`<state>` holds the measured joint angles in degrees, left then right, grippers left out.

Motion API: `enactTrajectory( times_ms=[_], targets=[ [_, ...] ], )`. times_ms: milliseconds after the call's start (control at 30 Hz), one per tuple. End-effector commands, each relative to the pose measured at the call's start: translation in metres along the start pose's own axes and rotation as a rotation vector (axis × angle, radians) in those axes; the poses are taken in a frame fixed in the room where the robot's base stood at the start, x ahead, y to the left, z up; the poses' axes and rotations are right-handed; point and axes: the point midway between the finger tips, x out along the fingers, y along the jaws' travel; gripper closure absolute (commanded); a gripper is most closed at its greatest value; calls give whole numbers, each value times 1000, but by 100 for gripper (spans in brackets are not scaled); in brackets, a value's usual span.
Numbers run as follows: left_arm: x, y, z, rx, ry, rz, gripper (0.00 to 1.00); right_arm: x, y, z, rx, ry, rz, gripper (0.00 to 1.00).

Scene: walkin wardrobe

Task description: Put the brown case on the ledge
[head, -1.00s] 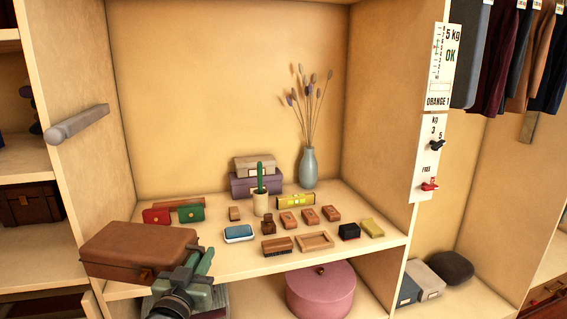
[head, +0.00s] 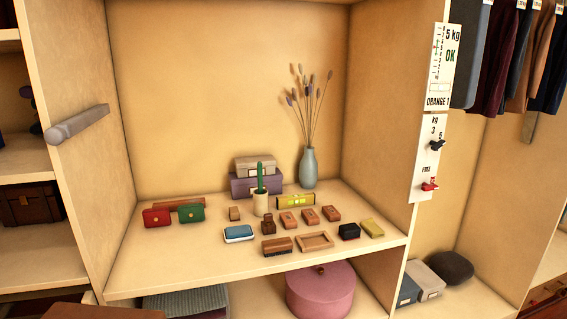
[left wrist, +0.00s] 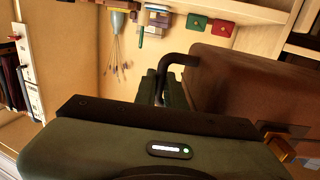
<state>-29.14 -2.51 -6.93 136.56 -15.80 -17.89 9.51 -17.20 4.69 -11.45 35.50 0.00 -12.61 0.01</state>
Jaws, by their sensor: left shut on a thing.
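The brown case (left wrist: 240,90) fills the right side of the left wrist view, with its dark handle (left wrist: 178,60) towards my gripper. In the head view only a strip of its top (head: 105,312) shows at the bottom left, below the shelf's front edge. My left gripper (left wrist: 160,88) is shut on the case at the handle; it is out of the head view. The ledge, a pale wooden shelf (head: 150,268), has bare room at its front left. My right gripper is in neither view.
A peg (head: 76,124) juts from the left upright. A pink round box (head: 320,290) stands below.

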Motion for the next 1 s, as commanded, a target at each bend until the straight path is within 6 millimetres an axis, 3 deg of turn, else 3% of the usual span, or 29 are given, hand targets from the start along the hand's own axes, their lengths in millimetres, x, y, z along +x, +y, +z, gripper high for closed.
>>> enactTrajectory(
  times_ms=[300, 500, 767, 833, 1000],
  targets=[
    [-49, 0, 21, 0, -4, 2, 100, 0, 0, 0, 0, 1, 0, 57],
    [-71, 0, 26, 3, 0, 0, 100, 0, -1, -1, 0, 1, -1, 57],
    [-76, 0, 26, 3, 4, -1, 100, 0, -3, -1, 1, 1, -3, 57],
    [-76, 0, 26, 3, 4, -1, 100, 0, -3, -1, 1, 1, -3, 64],
    [-76, 0, 26, 4, 3, -1, 100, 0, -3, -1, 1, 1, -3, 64]
  ],
)
